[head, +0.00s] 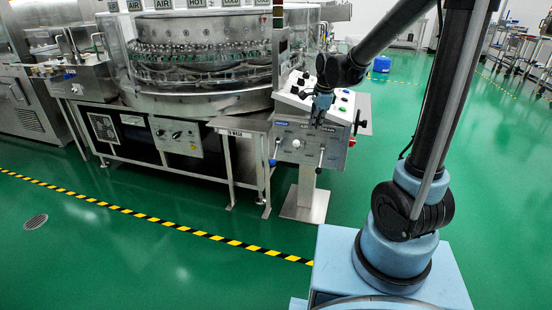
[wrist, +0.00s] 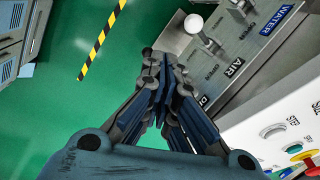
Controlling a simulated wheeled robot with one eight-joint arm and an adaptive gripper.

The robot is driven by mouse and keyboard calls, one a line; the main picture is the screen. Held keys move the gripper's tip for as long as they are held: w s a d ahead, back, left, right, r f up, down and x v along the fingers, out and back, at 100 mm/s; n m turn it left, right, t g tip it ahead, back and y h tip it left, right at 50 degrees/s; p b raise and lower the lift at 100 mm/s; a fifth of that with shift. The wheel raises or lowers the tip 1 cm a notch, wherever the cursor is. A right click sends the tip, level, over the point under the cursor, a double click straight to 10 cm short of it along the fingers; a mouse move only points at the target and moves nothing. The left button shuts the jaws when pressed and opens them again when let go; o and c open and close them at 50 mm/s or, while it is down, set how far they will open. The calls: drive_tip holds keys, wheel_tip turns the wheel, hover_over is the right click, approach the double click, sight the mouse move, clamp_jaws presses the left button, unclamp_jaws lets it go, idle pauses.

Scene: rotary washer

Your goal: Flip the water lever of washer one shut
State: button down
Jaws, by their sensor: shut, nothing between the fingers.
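The washer's valve panel (head: 308,148) stands on a post in the head view, with a blue label at its left end. The water lever (head: 276,152) is the leftmost, hanging down below that label. In the wrist view the blue WATER label (wrist: 276,18) is at upper right; the water lever (wrist: 238,8) beside it is cut off by the top edge. A white-knobbed lever (wrist: 195,25) sits nearer, by the AIR label. My gripper (head: 318,122) is in front of the panel's right half, right of the water lever. In the wrist view my gripper (wrist: 164,62) is shut and empty.
A sloped console with coloured buttons (head: 338,100) sits above the panel; its buttons also show at lower right in the wrist view. The round washer (head: 200,60) and a steel side table (head: 240,122) stand left. Green floor is open before the yellow-black stripe (head: 180,223).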

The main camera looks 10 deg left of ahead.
drive_tip(key=w+a+f+m, duration=0.2)
drive_tip(key=a+f, duration=0.1)
drive_tip(key=a, duration=0.4)
drive_tip(key=w+a+f+m, duration=0.1)
drive_tip(key=a+f+m, duration=0.1)
drive_tip(key=a+f, duration=0.3)
drive_tip(key=a+x, duration=0.2)
drive_tip(key=x, duration=1.2)
drive_tip(key=shift+a+r+m, duration=0.15)
drive_tip(key=shift+r+m, duration=0.1)
drive_tip(key=shift+m, duration=0.05)
drive_tip(key=shift+f, duration=0.1)
drive_tip(key=shift+f, duration=0.65)
drive_tip(key=shift+r, duration=0.1)
